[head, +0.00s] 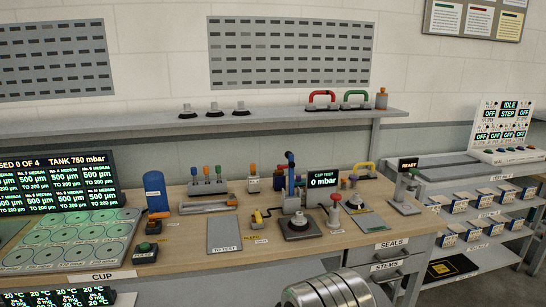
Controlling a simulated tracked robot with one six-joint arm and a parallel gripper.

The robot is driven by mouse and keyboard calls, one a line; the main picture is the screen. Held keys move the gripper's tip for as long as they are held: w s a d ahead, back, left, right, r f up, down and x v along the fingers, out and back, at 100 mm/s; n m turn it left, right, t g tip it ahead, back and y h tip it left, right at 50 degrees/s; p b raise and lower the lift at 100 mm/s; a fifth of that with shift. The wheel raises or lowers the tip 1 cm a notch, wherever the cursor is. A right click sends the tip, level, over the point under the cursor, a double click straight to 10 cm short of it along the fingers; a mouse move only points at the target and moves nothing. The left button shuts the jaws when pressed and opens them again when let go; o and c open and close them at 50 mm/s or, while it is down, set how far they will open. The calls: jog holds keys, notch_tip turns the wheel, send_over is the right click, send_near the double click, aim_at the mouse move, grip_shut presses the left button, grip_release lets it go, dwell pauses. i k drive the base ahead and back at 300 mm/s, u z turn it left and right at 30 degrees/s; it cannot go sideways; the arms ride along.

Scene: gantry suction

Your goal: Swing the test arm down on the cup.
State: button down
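The test arm (291,173) stands upright on the bench, a blue bar with a grey block at its foot. It is raised and sits just behind a small dark cup-like piece (299,221) on a square dark plate (301,230). The arm does not touch that piece. The CUP TEST display (323,179) beside it reads 0 mbar. My gripper is not in view; only a silver rounded part, likely of my arm, shows at the bottom edge.
A red-knobbed post (335,211) stands right of the plate, close to it. A grey TO TEST tray (224,234) lies to the left. A blue cylinder (156,191) and a tool rack (207,185) stand farther left. A shelf (200,121) runs above the bench.

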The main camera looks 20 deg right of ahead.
aim_at(288, 155)
jog(key=z, duration=0.05)
jog(key=i, duration=0.95)
jog(key=u, duration=0.05)
